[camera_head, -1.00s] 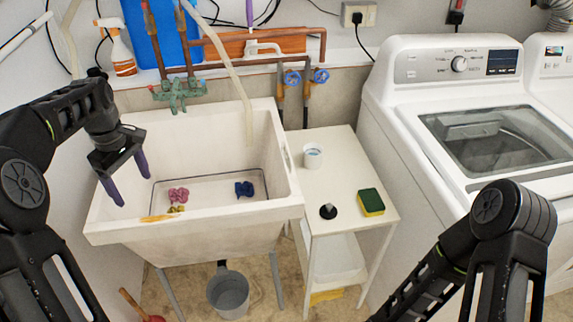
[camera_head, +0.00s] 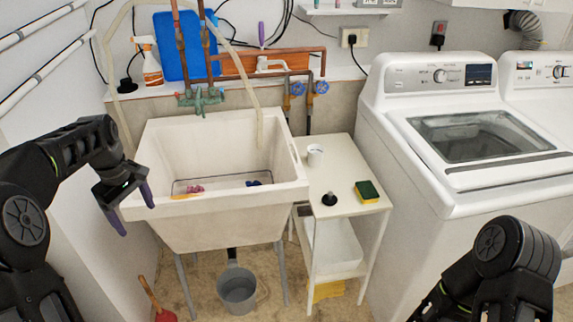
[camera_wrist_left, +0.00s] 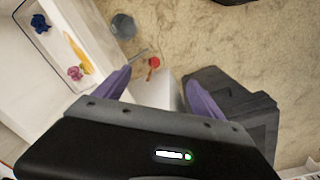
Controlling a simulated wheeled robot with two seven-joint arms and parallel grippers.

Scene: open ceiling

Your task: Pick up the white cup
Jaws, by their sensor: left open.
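The white cup (camera_head: 315,155) stands upright on the top of the small white side table (camera_head: 345,172), near its back left corner, right of the sink. My left gripper (camera_head: 131,213) is open and empty in front of the sink's left corner, well left of the cup. Its two purple fingers (camera_wrist_left: 158,92) show apart in the left wrist view, with floor below them and the cup out of that view. In the head view my right arm comes in at the bottom right; its gripper is out of the picture.
The white sink (camera_head: 215,210) stands between my left gripper and the table. A black stopper-like thing (camera_head: 329,199) and a yellow-green sponge (camera_head: 367,191) share the table. A washing machine (camera_head: 470,190) stands right. A grey bucket (camera_head: 238,291) and plunger (camera_head: 164,315) are on the floor.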

